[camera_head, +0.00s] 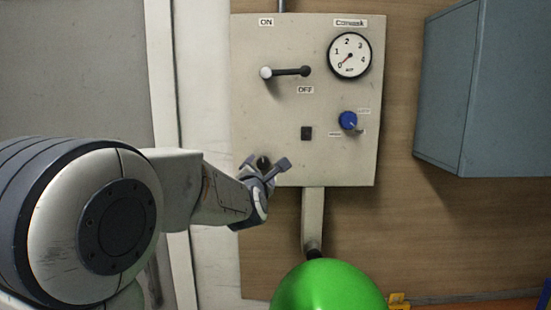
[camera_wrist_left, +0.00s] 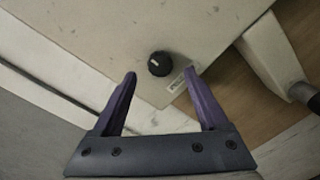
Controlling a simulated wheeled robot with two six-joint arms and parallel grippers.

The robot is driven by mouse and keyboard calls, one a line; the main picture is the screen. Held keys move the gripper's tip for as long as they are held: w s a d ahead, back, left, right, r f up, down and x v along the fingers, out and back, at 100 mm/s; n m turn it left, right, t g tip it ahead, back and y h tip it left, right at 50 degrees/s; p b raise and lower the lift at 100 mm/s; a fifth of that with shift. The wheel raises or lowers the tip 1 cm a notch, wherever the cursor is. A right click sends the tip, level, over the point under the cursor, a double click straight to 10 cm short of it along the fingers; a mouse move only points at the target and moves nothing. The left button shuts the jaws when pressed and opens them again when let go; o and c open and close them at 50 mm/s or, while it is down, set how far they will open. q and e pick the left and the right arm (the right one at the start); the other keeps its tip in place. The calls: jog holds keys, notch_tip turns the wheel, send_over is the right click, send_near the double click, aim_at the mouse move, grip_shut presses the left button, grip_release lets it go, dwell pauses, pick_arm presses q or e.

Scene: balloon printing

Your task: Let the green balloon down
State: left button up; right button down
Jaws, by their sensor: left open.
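The green balloon (camera_head: 328,288) is at the bottom of the head view, under the black tip of a pale pipe (camera_head: 313,215) that comes down from the panel; its lower part is cut off. My left gripper (camera_head: 266,164) is open and empty at the panel's lower left. A small black knob (camera_head: 262,162) shows between its fingers. In the left wrist view the black knob (camera_wrist_left: 159,63) with a pale mark lies just beyond and between the two fingertips (camera_wrist_left: 160,73), apart from both. My right gripper is not in view.
A blue-grey cabinet (camera_head: 490,90) juts out at right.

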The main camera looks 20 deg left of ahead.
aim_at(263, 164)
pick_arm(q)
jog(key=p+x, duration=0.1)
jog(key=x, duration=0.2)
jog(key=shift+w+r+p, duration=0.1)
jog(key=shift+w+p, duration=0.2)
jog(key=shift+p, duration=0.05)
jog(key=shift+w+a, duration=0.15)
jog(key=shift+w, duration=0.2)
